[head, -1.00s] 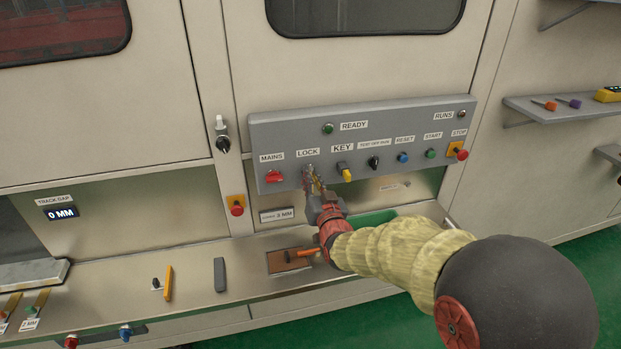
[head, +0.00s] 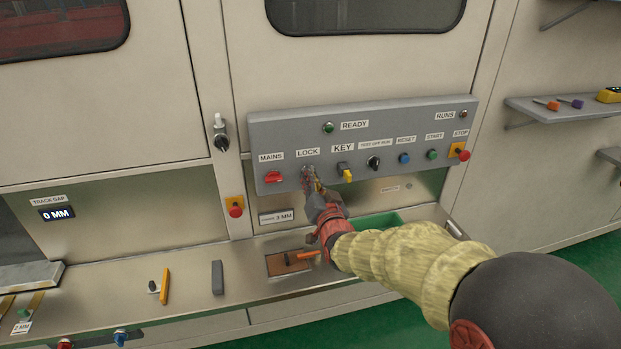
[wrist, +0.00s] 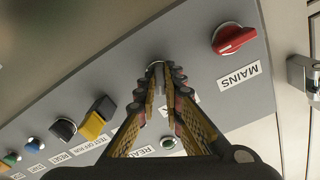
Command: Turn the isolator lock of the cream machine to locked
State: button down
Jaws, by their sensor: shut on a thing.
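The cream machine (head: 130,120) fills the head view, with a grey control panel (head: 390,122) on its front. The isolator lock (head: 307,169) sits under the LOCK label, between the red MAINS switch (head: 273,177) and the KEY switch (head: 346,173). My gripper (head: 314,182) reaches up to it from below right. In the wrist view my gripper (wrist: 160,78) has its fingertips closed on the lock's small metallic part (wrist: 156,67). The fingers hide most of the lock, so its exact angle cannot be told.
Beside the KEY switch are a black selector (head: 373,163), a blue reset button (head: 404,158) and a green start button (head: 432,154). A steel ledge (head: 190,300) below bears an orange-handled tool (head: 300,255). A shelf (head: 570,110) stands at the right.

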jog(key=shift+f+b, duration=0.1)
jog(key=shift+b, duration=0.3)
jog(key=m+b, duration=0.1)
jog(key=m, duration=0.1)
jog(key=shift+m+b, duration=0.4)
jog(key=shift+m+b, duration=1.25)
jog(key=shift+m, duration=0.05)
